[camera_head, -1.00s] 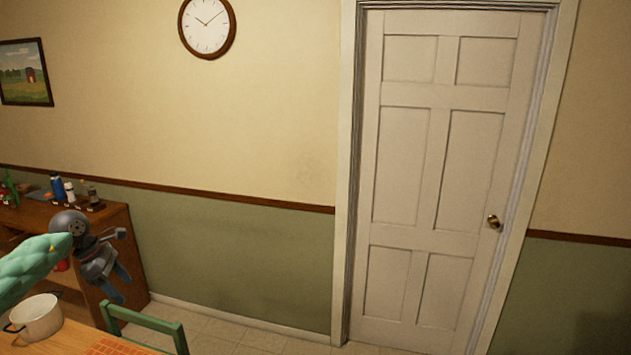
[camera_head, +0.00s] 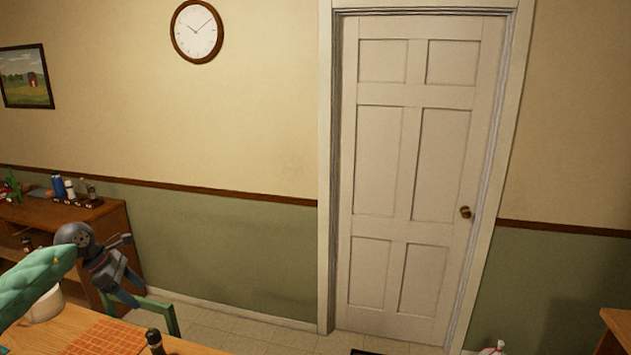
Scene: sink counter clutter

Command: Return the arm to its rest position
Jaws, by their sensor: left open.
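My left arm comes in from the left edge in a green quilted sleeve. It ends in my grey left gripper (camera_head: 132,282), whose jaws are apart with nothing seen between them. The gripper hangs in the air at the lower left, in front of the wooden shelf unit and above the far edge of the table (camera_head: 60,334). A white pot (camera_head: 46,304) stands on the table, partly hidden behind the sleeve. My right gripper does not show.
A green chair (camera_head: 160,312) stands at the table, partly behind the gripper. A dark bottle (camera_head: 155,342) and an orange checked mat (camera_head: 105,335) are on the table. A wooden shelf unit (camera_head: 115,215) with bottles stands behind.

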